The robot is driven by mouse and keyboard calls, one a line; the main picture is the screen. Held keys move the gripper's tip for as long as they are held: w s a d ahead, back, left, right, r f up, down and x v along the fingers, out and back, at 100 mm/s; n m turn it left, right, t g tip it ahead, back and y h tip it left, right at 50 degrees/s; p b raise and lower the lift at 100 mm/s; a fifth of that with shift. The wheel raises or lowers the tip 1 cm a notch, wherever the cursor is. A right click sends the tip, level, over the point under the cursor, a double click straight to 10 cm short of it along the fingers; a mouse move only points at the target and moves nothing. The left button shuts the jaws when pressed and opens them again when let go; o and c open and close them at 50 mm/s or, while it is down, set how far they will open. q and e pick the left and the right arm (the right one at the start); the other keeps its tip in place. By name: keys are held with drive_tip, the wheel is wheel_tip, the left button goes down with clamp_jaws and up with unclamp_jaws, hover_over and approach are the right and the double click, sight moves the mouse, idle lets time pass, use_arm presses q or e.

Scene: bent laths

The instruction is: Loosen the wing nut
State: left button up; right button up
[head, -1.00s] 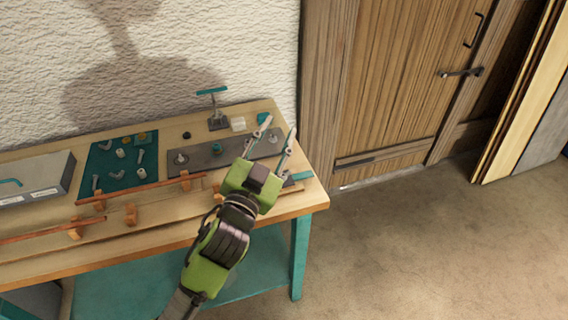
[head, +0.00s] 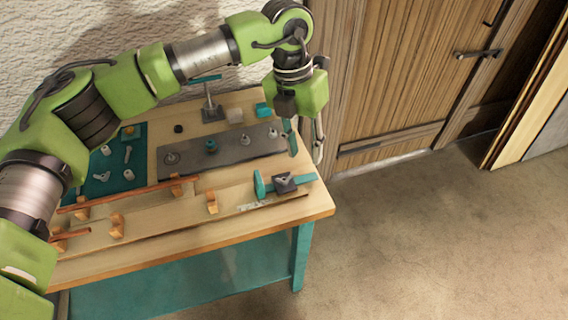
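I cannot clearly make out which small part is the wing nut. A grey plate (head: 225,152) on the bench carries several upright studs, one with a teal nut (head: 211,146). A small pale piece with wing-like arms (head: 102,177) lies on the teal mat (head: 130,160). A teal clamp-like piece (head: 263,185) with a dark square block (head: 285,183) lies at the bench's front right; a small shape on the block is too small to name. My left gripper (head: 306,157) points down by the plate's right end, fingers apart, nothing visible between them. My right gripper is not in view.
Long thin laths (head: 128,194) rest among wooden blocks (head: 117,226) along the bench front. A stand with a teal crossbar (head: 210,104) is at the back, beside a pale block (head: 235,116). My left arm hides the bench's left part. Floor is clear right of the bench.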

use_arm(q)
drive_tip(key=r+y, duration=0.1)
drive_tip(key=y, duration=0.1)
hover_over(284, 179)
drive_tip(key=shift+n+t, duration=0.3)
drive_tip(key=shift+t, duration=0.1)
wheel_tip(284, 179, down, 12)
drive_tip(key=p, duration=0.3)
drive_tip(key=shift+p, duration=0.35)
drive_tip(key=shift+f, duration=0.6)
